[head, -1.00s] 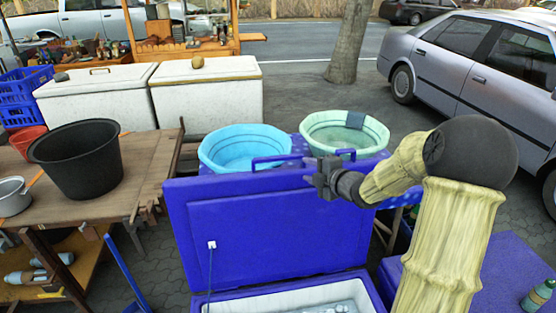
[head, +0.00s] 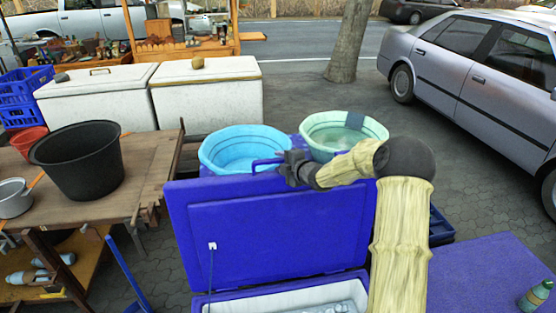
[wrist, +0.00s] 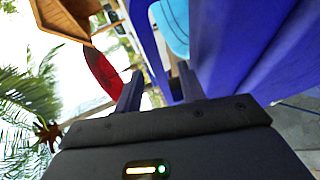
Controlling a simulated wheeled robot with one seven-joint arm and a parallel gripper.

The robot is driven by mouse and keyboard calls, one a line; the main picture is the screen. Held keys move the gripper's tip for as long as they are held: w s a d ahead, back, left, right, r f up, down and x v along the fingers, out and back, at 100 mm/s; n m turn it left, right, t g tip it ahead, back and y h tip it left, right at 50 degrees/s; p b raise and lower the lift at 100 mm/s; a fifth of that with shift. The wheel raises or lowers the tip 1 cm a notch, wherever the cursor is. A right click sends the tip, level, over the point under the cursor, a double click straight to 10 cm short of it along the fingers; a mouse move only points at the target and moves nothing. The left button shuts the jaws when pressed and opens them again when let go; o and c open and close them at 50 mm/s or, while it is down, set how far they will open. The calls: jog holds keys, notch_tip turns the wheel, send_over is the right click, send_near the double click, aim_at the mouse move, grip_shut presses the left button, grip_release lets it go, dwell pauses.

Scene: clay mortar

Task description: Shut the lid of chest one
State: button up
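The blue chest (head: 345,285) stands at the bottom centre of the head view, with its white-rimmed opening partly cut off. Its blue lid (head: 260,235) is raised, standing nearly upright. A blue handle (head: 262,162) shows at the lid's top edge. My gripper (head: 286,168) is at that top edge and covers the handle's right part. In the wrist view my gripper (wrist: 160,88) has its two fingers apart, with nothing clearly held between them. The lid's blue face (wrist: 230,50) fills the right of that view. Whether a finger touches the lid I cannot tell.
Two basins, blue (head: 245,148) and green (head: 338,130), stand behind the lid. A wooden table (head: 145,185) with a black tub (head: 80,160) is at left. A blue surface (head: 470,275) with a green bottle (head: 535,295) is at right. A car (head: 470,70) stands beyond.

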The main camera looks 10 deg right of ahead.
jog(key=shift+x, duration=1.05)
grip_shut()
jog(key=shift+f, duration=0.1)
